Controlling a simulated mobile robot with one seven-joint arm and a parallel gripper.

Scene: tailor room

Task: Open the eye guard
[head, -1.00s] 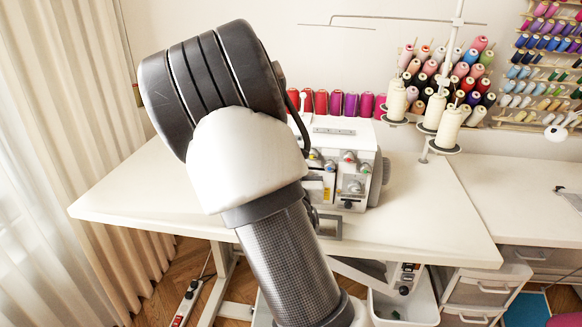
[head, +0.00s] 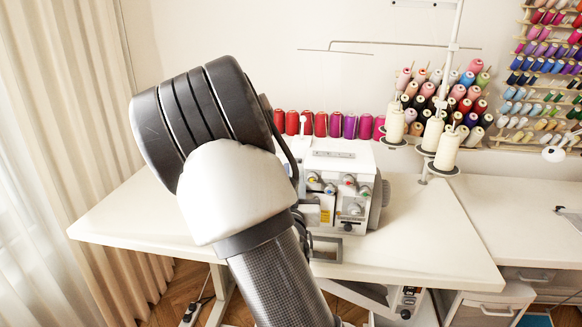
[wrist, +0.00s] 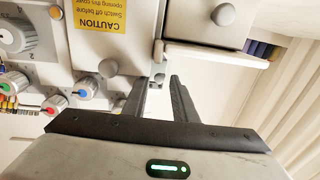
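The white overlock sewing machine (head: 345,163) stands on the table, partly hidden behind my arm in the head view. In the wrist view, its front shows a yellow caution label (wrist: 103,18), and a pale ledge-like part (wrist: 200,55) juts out to the right. I cannot tell for sure which part is the eye guard. My gripper (wrist: 158,84) is open and empty, its two dark fingers apart and pointing at the machine's needle area. A small metal part (wrist: 158,58) shows just beyond the gap between them. I cannot tell whether the fingers touch anything.
The white table (head: 130,220) has free room at the left and right of the machine. Red and purple spools (head: 335,124) line up behind it. A thread stand with cream cones (head: 447,150) stands at the right. Coloured dials (wrist: 55,102) sit near my gripper.

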